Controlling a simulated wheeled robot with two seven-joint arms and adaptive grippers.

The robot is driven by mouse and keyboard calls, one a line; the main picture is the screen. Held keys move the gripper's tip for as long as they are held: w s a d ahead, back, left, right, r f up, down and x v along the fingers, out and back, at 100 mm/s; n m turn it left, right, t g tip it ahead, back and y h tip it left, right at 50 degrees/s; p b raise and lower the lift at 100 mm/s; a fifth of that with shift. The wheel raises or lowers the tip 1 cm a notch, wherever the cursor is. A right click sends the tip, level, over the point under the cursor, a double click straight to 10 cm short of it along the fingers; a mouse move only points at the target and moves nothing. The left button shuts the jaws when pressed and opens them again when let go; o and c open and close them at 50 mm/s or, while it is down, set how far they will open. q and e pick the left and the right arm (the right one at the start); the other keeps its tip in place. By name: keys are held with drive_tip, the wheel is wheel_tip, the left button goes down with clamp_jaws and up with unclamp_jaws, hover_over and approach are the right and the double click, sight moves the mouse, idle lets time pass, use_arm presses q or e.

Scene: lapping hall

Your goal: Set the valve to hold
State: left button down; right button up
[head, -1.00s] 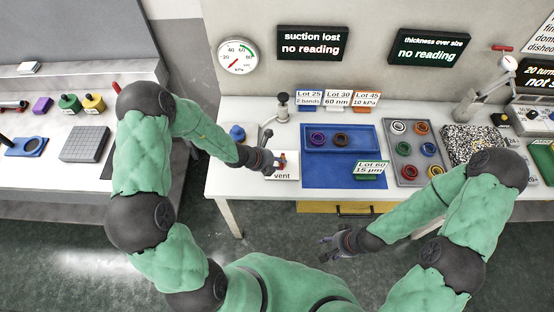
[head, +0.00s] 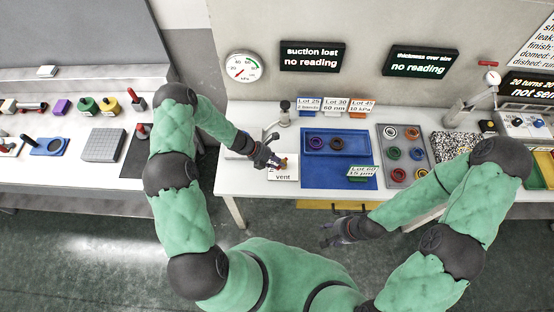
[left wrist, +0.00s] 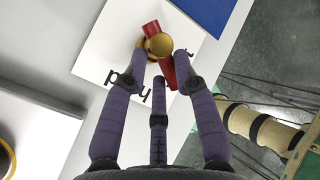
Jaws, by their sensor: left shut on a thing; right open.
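The valve has a red bar handle (left wrist: 160,58) with a round brass centre, on a white plate (left wrist: 110,43) in the left wrist view. Dark letters on the plate are partly hidden and cannot be read whole there. In the head view the plate's front reads "vent" (head: 283,177), and the valve is mostly hidden by my left gripper (head: 274,163). My left gripper is shut on the red handle, its fingers (left wrist: 173,82) on either side of it. The handle lies slanted, its setting unclear. My right gripper (head: 330,238) is open and empty, in front of the table edge.
A blue tray (head: 350,139) with rings and a grey tray (head: 390,178) of coloured rings stand right of the valve. A metal post stands behind it.

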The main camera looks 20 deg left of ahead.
use_arm(q)
drive_tip(key=shift+s+d+f+m+g, duration=0.1)
drive_tip(key=shift+s+f+m+g, duration=0.05)
drive_tip(key=shift+m+g, duration=0.3)
drive_tip(key=shift+s+d+f+m+g, duration=0.15)
drive_tip(key=shift+m+g, duration=0.2)
drive_tip(key=shift+m, duration=0.2)
drive_tip(key=shift+w+a+f+m+g+b, duration=0.15)
drive_tip(key=shift+w+m+g+b, duration=0.05)
drive_tip(key=shift+m+g+b, duration=0.45)
drive_tip(key=m+g+b, duration=0.1)
drive_tip(key=m+b, duration=0.1)
drive_tip(key=w+m+g+b, duration=0.1)
drive_tip(key=m+b, duration=0.1)
drive_tip(key=m+g+b, duration=0.1)
drive_tip(key=m+b, duration=0.1)
drive_tip(key=shift+w+a+f+g+y+b, duration=0.15)
drive_tip(key=shift+w+a+g+y+b, duration=0.1)
drive_tip(key=shift+w+y+b, duration=0.1)
drive_tip(key=shift+w+r+m+g+y+b, duration=0.15)
drive_tip(key=shift+m+g+b, duration=0.2)
drive_tip(key=shift+m+b, duration=0.2)
drive_tip(key=shift+w+r+m+g+y+b, duration=0.1)
drive_tip(key=shift+m+g+b, duration=0.25)
drive_tip(key=shift+m+b, duration=0.2)
drive_tip(key=c, duration=1.1)
unclamp_jaws()
drive_tip(key=shift+o, duration=0.3)
drive_tip(key=shift+a, duration=0.15)
